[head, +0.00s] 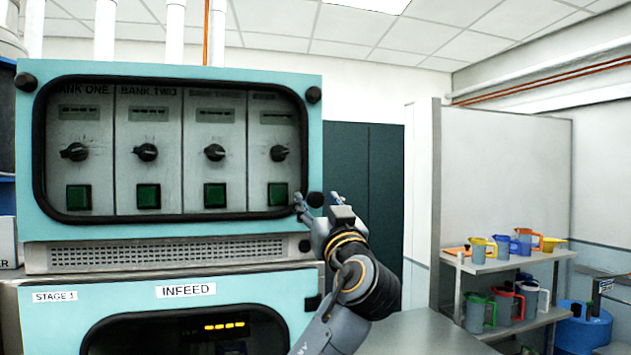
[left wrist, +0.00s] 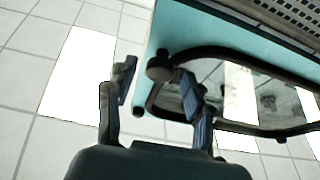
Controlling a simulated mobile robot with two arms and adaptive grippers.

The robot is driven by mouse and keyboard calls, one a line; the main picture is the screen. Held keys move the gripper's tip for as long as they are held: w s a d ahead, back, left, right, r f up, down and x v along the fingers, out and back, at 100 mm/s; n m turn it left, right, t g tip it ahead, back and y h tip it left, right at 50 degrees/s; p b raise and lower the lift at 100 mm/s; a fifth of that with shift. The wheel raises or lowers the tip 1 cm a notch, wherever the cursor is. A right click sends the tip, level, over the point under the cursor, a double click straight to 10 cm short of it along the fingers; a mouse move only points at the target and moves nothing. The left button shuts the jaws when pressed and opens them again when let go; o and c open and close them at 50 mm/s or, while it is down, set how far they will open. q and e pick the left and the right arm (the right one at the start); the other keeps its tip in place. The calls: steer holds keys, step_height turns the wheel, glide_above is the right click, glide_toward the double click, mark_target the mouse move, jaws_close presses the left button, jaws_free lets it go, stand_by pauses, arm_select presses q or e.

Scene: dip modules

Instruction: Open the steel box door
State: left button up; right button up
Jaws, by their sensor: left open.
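The steel box door (head: 170,75) is a teal frame around a dark-rimmed, rounded window, and it looks shut. Black round knobs sit along its edges. My left gripper (head: 316,205) is open at the door's lower right edge, with its fingers on either side of a black knob (head: 315,199). In the left wrist view, this knob (left wrist: 160,65) shows just beyond and between the open fingertips (left wrist: 155,77). I cannot tell whether either finger touches it. My right gripper is in neither view.
Behind the window are several grey modules (head: 148,185) with dials and green buttons. Below is a vented strip (head: 160,254) and a teal INFEED unit (head: 255,292). Shelves with coloured jugs (head: 478,250) stand at the right. A dark cabinet (head: 385,165) is behind my left arm.

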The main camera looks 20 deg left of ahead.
arm_select(q)
steer(key=shift+p+x, duration=0.4)
steer(key=shift+x, duration=0.6)
steer(key=shift+w, duration=0.3)
jaws_close()
